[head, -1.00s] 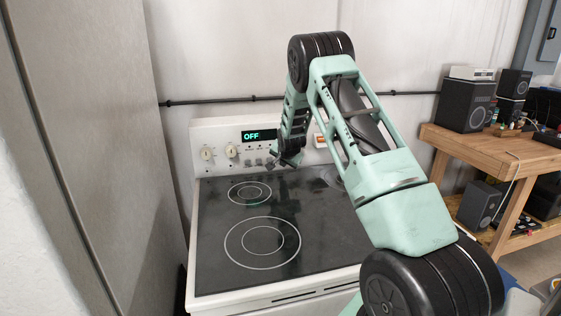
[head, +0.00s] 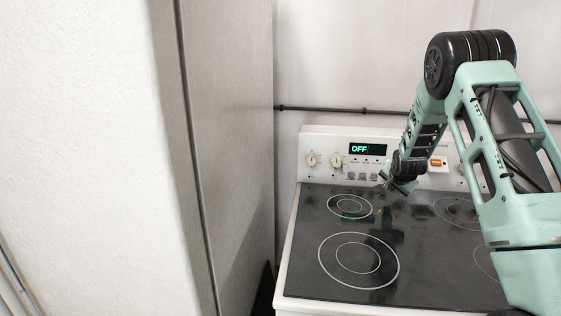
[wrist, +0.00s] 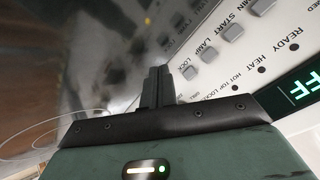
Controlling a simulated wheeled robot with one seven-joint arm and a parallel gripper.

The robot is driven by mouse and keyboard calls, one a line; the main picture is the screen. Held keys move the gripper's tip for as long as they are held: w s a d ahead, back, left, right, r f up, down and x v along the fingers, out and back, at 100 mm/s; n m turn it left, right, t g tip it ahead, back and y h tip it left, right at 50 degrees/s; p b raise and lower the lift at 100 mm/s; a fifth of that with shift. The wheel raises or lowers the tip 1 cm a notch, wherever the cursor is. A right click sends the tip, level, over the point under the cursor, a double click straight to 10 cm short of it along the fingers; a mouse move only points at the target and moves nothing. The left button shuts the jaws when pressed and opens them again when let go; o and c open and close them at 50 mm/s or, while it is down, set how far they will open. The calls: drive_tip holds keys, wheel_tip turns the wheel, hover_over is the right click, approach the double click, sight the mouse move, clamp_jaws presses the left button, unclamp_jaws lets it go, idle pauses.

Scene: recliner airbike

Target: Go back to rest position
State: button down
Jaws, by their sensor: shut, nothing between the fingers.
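My gripper (head: 398,184) hangs just in front of the stove's control panel, above the back of the black glass cooktop (head: 405,225). In the wrist view its two dark fingers (wrist: 157,80) are together with nothing between them. The panel's buttons (wrist: 232,33) lie close beyond the fingertips. My arm comes in from the right of the head view and hides part of the cooktop and panel. I cannot tell from the frames whether the fingertips touch the panel.
The stove's display (head: 368,149) reads OFF. An orange-lit switch (head: 437,163) sits on the panel right of my gripper. A tall pale cabinet or wall (head: 228,160) fills the left. A dark pipe (head: 320,109) runs along the back wall. The cooktop holds no pots.

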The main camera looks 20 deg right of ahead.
drive_tip(key=shift+n+y, duration=0.7)
drive_tip(key=shift+n, duration=0.2)
drive_tip(key=a, duration=0.3)
drive_tip(key=w+a+r, duration=0.1)
drive_tip(key=a, duration=0.5)
drive_tip(key=shift+w+r, duration=0.15)
drive_tip(key=shift+r, duration=0.15)
drive_tip(key=a+n, duration=0.1)
drive_tip(key=a, duration=0.3)
drive_tip(key=a+r+n+y, duration=0.1)
drive_tip(key=a, duration=0.3)
drive_tip(key=s+a+r+n+y, duration=0.1)
drive_tip(key=a, duration=0.3)
drive_tip(key=shift+a, duration=0.15)
drive_tip(key=s+a+r+n+g+y, duration=0.2)
drive_tip(key=s+a+n, duration=0.3)
drive_tip(key=s+a, duration=0.7)
drive_tip(key=s+a+r+n+g+y, duration=0.25)
drive_tip(key=s+a+n, duration=0.45)
drive_tip(key=a, duration=1)
drive_tip(key=s+a+n+g+h, duration=0.2)
drive_tip(key=s+n, duration=0.3)
drive_tip(key=s, duration=1.4)
drive_tip(key=shift+s+a+r+n, duration=0.3)
drive_tip(key=shift+s+a+n, duration=0.1)
drive_tip(key=shift+a, duration=0.2)
drive_tip(key=shift+w+g, duration=0.1)
drive_tip(key=shift+g, duration=0.15)
